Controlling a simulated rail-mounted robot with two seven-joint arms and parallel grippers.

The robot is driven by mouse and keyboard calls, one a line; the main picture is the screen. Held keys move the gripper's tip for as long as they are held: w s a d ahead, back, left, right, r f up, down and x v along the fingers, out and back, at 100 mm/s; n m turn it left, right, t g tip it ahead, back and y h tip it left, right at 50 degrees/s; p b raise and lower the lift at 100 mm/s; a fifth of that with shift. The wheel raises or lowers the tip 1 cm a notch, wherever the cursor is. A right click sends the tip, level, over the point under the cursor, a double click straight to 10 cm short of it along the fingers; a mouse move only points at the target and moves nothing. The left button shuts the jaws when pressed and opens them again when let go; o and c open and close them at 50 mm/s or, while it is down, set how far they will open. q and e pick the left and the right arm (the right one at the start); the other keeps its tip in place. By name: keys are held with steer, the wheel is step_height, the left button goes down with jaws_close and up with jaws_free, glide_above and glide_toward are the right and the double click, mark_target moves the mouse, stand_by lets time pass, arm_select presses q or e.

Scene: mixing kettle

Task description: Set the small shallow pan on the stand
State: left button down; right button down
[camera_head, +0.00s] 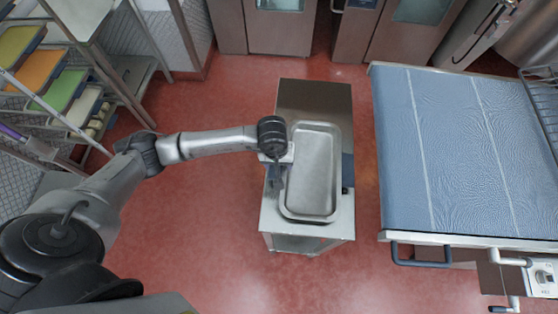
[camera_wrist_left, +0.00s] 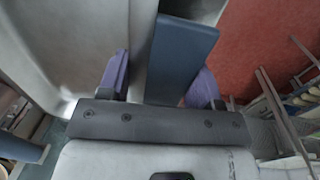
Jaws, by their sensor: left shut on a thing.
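The small shallow pan (camera_head: 313,175) is a grey metal rectangle with rounded corners and a raised rim. In the head view it lies over the top of the metal stand (camera_head: 325,234), long side running away from me. Whether it touches the stand or hangs just above cannot be told. My left gripper (camera_head: 276,178) is at the pan's left long edge, shut on it. In the left wrist view the pan (camera_wrist_left: 55,45) fills the upper left beside the purple fingers (camera_wrist_left: 160,85). A blue-grey flat piece shows between the fingers. My right gripper is not in view.
A long table with a blue top (camera_head: 465,150) stands to the right, across a narrow strip of floor. A rack with coloured trays (camera_head: 40,70) is at the upper left. Cabinets (camera_head: 280,28) line the back. Red floor (camera_head: 215,215) is clear around the stand.

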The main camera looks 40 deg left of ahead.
arm_select(q)
steer(key=shift+c, duration=1.5)
jaws_free()
steer(key=shift+r, duration=0.15)
